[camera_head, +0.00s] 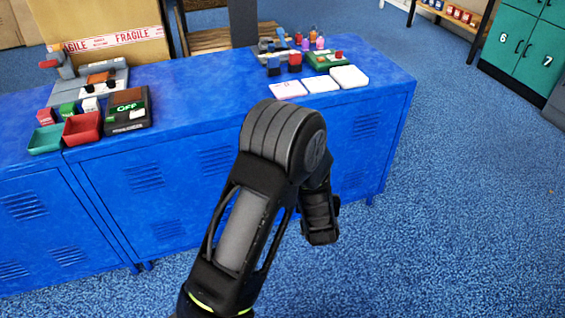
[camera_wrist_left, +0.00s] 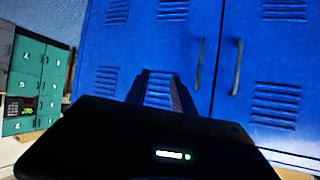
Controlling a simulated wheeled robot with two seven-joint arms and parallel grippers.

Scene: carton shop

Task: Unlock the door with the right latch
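My left arm rises from the bottom of the head view and bends down in front of a blue workbench; its fingertips cannot be made out there. In the left wrist view my left gripper (camera_wrist_left: 159,82) is open, with an empty gap between two dark fingers. Behind it are blue cabinet doors (camera_wrist_left: 210,30) with vent slots and two dark upright handles, the left handle (camera_wrist_left: 198,62) and the right handle (camera_wrist_left: 236,66). No latch can be made out for certain. My right gripper is in neither view.
The blue workbench (camera_head: 190,85) carries red and green trays, a dark box with a green display (camera_head: 127,112), white pads (camera_head: 348,77) and small parts. Numbered teal lockers (camera_head: 525,50) stand at the far right and also show in the wrist view (camera_wrist_left: 35,80). Blue carpet is clear at right.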

